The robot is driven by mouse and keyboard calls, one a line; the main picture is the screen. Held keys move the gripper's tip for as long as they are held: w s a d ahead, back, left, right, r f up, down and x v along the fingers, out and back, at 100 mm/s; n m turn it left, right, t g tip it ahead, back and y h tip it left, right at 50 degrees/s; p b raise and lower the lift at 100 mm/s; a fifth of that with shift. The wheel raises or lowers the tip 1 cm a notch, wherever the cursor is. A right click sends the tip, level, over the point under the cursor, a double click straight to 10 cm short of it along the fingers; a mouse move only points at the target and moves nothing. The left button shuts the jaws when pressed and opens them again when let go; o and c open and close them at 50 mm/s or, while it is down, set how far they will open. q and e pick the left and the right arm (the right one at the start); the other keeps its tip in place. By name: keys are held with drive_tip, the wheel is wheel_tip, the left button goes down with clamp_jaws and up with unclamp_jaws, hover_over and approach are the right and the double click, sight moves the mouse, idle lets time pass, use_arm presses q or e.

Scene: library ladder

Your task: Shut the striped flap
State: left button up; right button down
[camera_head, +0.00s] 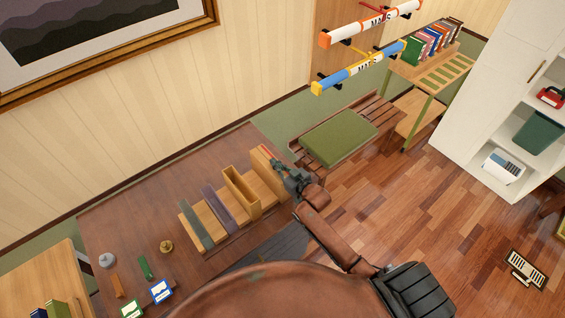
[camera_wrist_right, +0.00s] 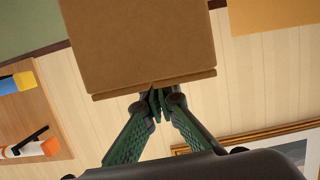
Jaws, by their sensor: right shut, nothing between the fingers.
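A wooden rack (camera_head: 208,240) with several upright slabs and boxes stands on the dark brown table. Its grey-green slab (camera_head: 197,227), grey-purple slab (camera_head: 219,207) and open-topped tan box (camera_head: 240,190) stand in a row, with a tan block at the far end. I cannot make out stripes on any part, so I cannot tell which is the striped flap. My right gripper (camera_head: 275,163) is shut and empty at the far-end block. In the right wrist view its fingertips (camera_wrist_right: 155,97) are at the lower edge of a brown panel (camera_wrist_right: 138,45); contact is unclear. My left gripper is out of view.
The dark table (camera_head: 120,217) carries small items at its near left, including a brass one (camera_head: 166,246) and a blue-framed card (camera_head: 160,291). A bench with a green cushion (camera_head: 338,137) stands beyond. Wall-mounted map tubes (camera_head: 358,68) hang above it.

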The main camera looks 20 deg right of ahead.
drive_tip(key=shift+s+a+f, duration=0.15)
drive_tip(key=shift+s+f, duration=0.05)
drive_tip(key=shift+f, duration=0.4)
drive_tip(key=shift+r, duration=0.1)
drive_tip(key=shift+r+p, duration=0.3)
drive_tip(key=shift+p, duration=0.1)
drive_tip(key=r+p, duration=0.1)
drive_tip(key=r, duration=0.1)
drive_tip(key=r+p, duration=0.2)
drive_tip(key=shift+s+d+r+p, duration=0.2)
drive_tip(key=shift+r+p, duration=0.05)
drive_tip(key=shift+p, duration=0.05)
drive_tip(key=b+v, duration=0.2)
drive_tip(key=v, duration=0.6)
drive_tip(key=shift+d, duration=0.1)
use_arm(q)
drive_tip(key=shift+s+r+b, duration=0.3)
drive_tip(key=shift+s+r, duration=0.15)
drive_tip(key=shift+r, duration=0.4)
use_arm(e)
drive_tip(key=shift+s+d+r, duration=0.1)
drive_tip(key=shift+s+r, duration=0.15)
drive_tip(key=shift+s, duration=0.3)
